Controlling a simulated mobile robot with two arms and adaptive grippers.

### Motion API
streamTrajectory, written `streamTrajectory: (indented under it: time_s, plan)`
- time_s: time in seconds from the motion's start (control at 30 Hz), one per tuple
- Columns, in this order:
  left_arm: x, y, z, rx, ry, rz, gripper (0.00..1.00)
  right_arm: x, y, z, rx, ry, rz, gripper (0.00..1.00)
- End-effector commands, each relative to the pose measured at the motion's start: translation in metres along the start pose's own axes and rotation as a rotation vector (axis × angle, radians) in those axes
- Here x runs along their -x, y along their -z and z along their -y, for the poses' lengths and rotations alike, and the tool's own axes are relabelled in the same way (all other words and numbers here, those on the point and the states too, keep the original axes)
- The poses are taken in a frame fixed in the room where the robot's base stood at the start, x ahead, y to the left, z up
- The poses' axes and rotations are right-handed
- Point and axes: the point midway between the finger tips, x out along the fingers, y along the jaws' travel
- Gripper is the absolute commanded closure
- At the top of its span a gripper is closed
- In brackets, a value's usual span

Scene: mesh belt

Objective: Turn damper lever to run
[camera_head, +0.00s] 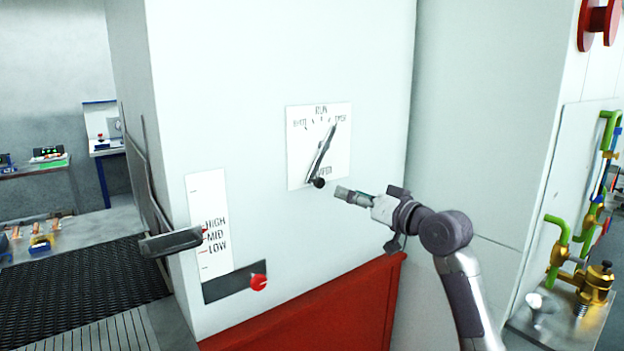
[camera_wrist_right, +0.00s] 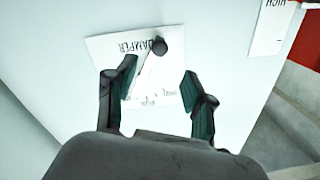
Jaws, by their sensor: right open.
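The damper lever (camera_head: 322,150) is a thin dark bar on a white label plate (camera_head: 298,172) on the pale cabinet wall. A round black knob (camera_head: 319,183) is at its lower end, near the DAMPER lettering. The bar slants up and right, its tip right of the RUN mark, near the right-hand label. My right gripper (camera_head: 341,192) is just right of the knob. In the right wrist view, the gripper (camera_wrist_right: 158,88) is open in front of the plate (camera_wrist_right: 105,45); the knob (camera_wrist_right: 159,46) shows beyond the fingers, and the left finger partly hides the bar. My left gripper is not in view.
A HIGH/MID/LOW scale (camera_head: 208,205) with a red knob (camera_head: 258,282) below it is left of the plate. A dark bar handle (camera_head: 172,242) sticks out at the cabinet's left edge. Green pipes and brass valves (camera_head: 597,282) are at right. The wall around the plate is clear.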

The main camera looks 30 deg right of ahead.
Motion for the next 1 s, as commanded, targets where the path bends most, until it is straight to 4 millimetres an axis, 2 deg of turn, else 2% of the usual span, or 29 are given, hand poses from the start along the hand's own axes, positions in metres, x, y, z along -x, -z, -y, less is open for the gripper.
streamTrajectory:
  time_s: [0.03,0.3,0.5,0.7,0.97,1.0]
  plan:
    - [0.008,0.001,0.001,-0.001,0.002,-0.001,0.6,-0.011,0.004,0.002,-0.004,0.002,-0.001,0.47]
    - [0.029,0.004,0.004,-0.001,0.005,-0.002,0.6,-0.069,0.004,0.001,-0.005,0.0,0.0,0.47]
    - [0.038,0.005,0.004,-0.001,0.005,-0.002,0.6,-0.1,0.002,0.0,-0.004,-0.001,0.0,0.47]
    - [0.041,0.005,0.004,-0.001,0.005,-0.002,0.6,-0.112,0.0,0.0,-0.001,-0.001,-0.001,0.47]
    - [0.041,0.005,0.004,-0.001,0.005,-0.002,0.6,-0.113,-0.001,-0.001,0.0,-0.002,0.0,0.47]
    - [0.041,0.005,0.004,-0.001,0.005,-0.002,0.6,-0.113,-0.001,-0.001,0.0,-0.002,0.0,0.52]
